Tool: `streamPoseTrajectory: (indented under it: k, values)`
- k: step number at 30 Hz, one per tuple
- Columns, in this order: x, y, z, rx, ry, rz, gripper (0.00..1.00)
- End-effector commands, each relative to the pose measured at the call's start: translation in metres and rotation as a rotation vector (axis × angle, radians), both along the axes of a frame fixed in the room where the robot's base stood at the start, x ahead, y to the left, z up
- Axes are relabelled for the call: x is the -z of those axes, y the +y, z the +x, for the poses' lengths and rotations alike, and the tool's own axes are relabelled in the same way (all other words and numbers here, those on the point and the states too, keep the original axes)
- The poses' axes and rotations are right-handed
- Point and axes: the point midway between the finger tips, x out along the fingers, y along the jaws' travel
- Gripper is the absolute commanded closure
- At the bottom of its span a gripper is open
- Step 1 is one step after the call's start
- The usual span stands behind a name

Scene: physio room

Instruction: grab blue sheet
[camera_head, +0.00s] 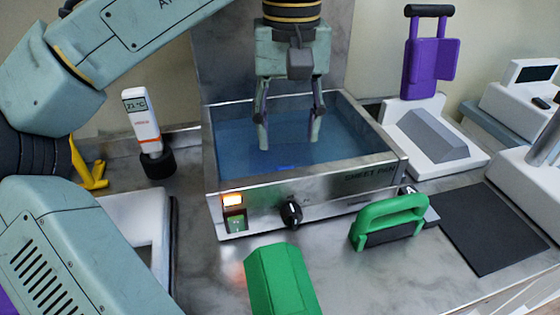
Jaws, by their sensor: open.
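My gripper (290,140) points down over a metal water bath labelled "SHEET PAN" (330,185). Its two fingers are apart with nothing visible between them, and the tips appear to be at or just above the blue water (350,145). A small bright blue patch (288,167) shows in the bath near the front wall, just in front of the fingertips. It may be part of the blue sheet, but its outline is not clear. I cannot tell whether the fingers touch it or the water.
A white-orange thermometer (142,122) stands left of the bath. A green-handled tool (390,220) and a green block (280,280) lie in front. A purple-handled device (432,70), a white wedge-topped base (432,135) and a dark mat (495,230) are at right.

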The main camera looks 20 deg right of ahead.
Motion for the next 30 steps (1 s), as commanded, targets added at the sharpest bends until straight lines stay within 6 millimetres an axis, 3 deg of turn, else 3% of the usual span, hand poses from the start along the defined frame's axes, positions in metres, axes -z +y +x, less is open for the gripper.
streamPoseTrajectory:
  k: [3, 11, 19, 30]
  values:
    - [0.021, 0.000, 0.000, 0.004, 0.002, -0.003, 0.52]
    - [0.041, 0.001, 0.000, 0.002, -0.002, -0.002, 0.52]
    - [0.079, 0.005, -0.001, 0.004, -0.001, -0.003, 0.52]
    - [0.086, 0.004, -0.001, 0.004, -0.003, -0.005, 0.55]
